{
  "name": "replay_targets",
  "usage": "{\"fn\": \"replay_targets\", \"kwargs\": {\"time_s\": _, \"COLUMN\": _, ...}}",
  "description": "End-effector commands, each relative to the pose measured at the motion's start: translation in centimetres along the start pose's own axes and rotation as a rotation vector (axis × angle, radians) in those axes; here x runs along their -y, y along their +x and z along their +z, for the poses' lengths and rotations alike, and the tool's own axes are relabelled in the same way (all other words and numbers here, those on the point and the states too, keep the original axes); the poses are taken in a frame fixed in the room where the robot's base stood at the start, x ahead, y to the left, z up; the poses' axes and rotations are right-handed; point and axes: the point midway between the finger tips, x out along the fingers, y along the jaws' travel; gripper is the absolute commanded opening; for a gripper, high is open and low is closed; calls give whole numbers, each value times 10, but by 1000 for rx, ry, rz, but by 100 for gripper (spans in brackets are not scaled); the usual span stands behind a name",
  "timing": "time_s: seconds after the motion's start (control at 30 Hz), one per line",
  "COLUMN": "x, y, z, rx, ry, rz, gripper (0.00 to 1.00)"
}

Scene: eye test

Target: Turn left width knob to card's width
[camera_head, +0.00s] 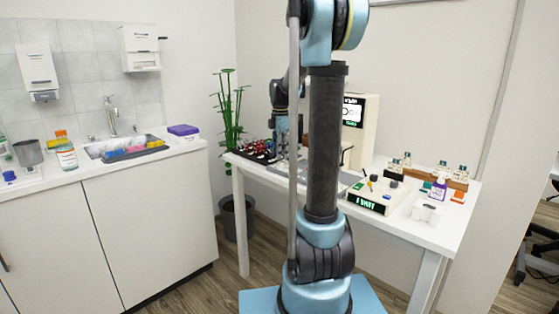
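A white console (378,197) with small knobs and a green-lit display strip stands on the white table, right of my arm column. A dark knob (374,178) and a few coloured ones show on its top. I cannot tell which is the left width knob. Behind it, an upright cream unit has a screen (353,110) with a black-and-white pattern and green text. I cannot make out a card for certain. My gripper (281,150) hangs over the table's left part, apart from the console. It is small and its fingers are unclear. My arm column hides the table's middle.
Red and black small items (256,150) crowd the table's left end. Bottles (441,168) stand in a wooden rack at the back right. A sink counter (120,172) is left.

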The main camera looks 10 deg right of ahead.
Motion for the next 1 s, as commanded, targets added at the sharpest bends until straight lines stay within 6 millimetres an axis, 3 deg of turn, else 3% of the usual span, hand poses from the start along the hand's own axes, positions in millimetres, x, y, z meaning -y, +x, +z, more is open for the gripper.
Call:
{"fn": "replay_targets", "kwargs": {"time_s": 0.3, "x": 0, "y": -55, "z": 0, "rx": 0, "ry": 0, "rz": 0, "gripper": 30}}
{"fn": "replay_targets", "kwargs": {"time_s": 0.5, "x": -1, "y": -76, "z": 0, "rx": -1, "ry": 0, "rz": 0, "gripper": 30}}
{"fn": "replay_targets", "kwargs": {"time_s": 1.0, "x": -1, "y": -83, "z": 2, "rx": -1, "ry": 6, "rz": 0, "gripper": 30}}
